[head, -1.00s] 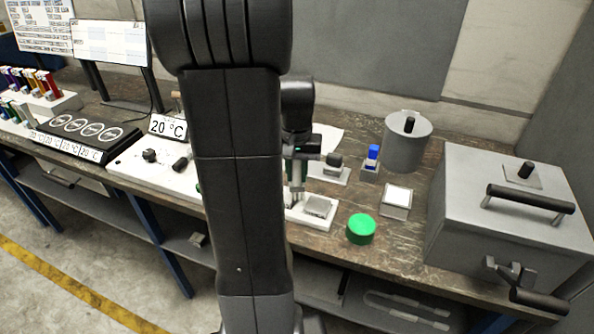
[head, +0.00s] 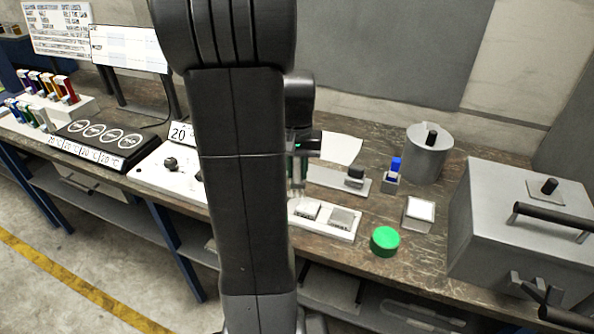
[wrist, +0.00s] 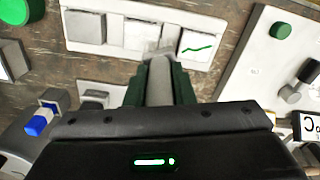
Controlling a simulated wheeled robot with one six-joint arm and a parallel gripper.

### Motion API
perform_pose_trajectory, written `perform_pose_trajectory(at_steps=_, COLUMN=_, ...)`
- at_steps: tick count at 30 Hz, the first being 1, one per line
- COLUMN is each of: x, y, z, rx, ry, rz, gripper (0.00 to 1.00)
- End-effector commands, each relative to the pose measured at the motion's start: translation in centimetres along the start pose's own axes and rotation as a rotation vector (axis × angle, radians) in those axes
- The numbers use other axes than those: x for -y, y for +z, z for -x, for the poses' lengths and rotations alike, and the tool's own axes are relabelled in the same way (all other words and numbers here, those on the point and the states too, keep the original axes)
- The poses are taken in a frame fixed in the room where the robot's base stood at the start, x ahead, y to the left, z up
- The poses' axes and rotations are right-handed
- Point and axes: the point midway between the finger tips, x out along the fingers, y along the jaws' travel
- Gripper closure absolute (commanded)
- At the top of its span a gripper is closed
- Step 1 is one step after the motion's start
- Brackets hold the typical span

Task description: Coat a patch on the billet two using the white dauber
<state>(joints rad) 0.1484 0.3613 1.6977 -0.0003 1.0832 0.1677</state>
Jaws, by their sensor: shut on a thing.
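My gripper (wrist: 158,88) is shut on the white dauber (wrist: 160,78), a pale stick with a whitish tip, held between dark green fingers. In the head view my gripper (head: 297,175) is partly behind my own arm. In the wrist view a white tray (wrist: 115,48) holds a row of square blocks: a grey left block (wrist: 85,27), a whitish middle block, probably billet two (wrist: 147,32), and a pale right block (wrist: 197,43) with a green zigzag line.
A green round button (head: 384,241) and a white-topped square pad (head: 420,209) stand right of the tray. A large grey box (head: 520,225) fills the right side.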

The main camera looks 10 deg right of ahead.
Motion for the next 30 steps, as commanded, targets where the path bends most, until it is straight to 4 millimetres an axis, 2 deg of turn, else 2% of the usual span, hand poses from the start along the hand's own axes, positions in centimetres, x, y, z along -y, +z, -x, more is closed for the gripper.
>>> perform_pose_trajectory(at_steps=1, x=0.0, y=0.0, z=0.9, rx=-0.001, ry=0.000, rz=0.001, gripper=1.00)
perform_pose_trajectory(at_steps=15, x=0.1, y=-0.1, z=4.8, rx=0.000, ry=0.000, rz=0.003, gripper=1.00)
perform_pose_trajectory(at_steps=30, x=0.1, y=-0.1, z=4.9, rx=0.000, ry=0.000, rz=0.003, gripper=1.00)
